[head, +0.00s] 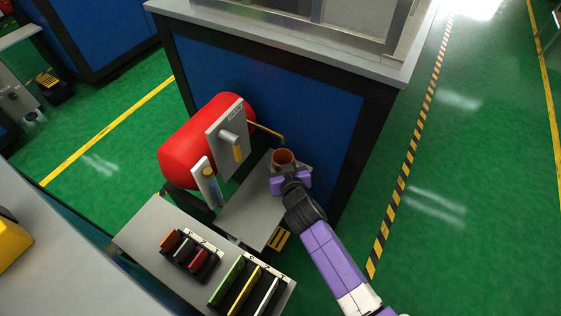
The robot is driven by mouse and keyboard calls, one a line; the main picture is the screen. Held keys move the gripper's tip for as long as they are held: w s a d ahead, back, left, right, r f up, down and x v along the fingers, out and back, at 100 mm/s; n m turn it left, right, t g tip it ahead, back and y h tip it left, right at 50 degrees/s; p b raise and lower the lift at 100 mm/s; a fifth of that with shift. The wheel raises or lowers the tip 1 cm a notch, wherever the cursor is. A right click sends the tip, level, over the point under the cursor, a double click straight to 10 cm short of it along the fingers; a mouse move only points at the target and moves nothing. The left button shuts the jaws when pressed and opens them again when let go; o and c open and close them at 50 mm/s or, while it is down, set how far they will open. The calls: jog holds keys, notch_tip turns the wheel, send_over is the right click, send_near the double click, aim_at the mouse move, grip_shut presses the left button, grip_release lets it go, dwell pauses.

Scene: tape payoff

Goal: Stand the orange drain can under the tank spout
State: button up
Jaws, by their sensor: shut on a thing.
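The orange drain can (284,157) is in my gripper (290,178), at the far right end of a grey shelf (243,213). My gripper is shut on the can, and its purple fingers hide the can's lower part. The can looks upright with its open mouth up. The red tank (188,148) lies on its side to the left, with a grey panel on its near face. A thin brass-coloured spout (268,131) reaches right from the tank and ends just behind the can's mouth in the picture. I cannot tell whether the can touches the shelf.
A grey bench (150,228) in front holds a rack of small coloured blocks (190,253) and a rack of coloured strips (240,289). A blue cabinet (308,105) stands close behind the tank and can. Green floor is open on the right.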

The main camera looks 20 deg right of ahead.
jog(key=o, duration=1.4)
jog(key=shift+f, duration=0.1)
jog(key=shift+c, duration=0.2)
jog(key=shift+r, duration=0.2)
jog(key=p+v, duration=0.2)
jog(key=v, duration=1)
jog(key=shift+s, duration=0.1)
jog(key=s+n+y, duration=0.1)
jog(key=s, duration=1)
jog(key=s+r, duration=0.8)
jog(key=s, duration=0.3)
jog(key=s+r+t+y, duration=0.1)
jog(key=s+r, duration=0.7)
jog(key=s, duration=0.2)
jog(key=shift+s+d+n, duration=0.35)
jog(key=shift+d+n, duration=0.05)
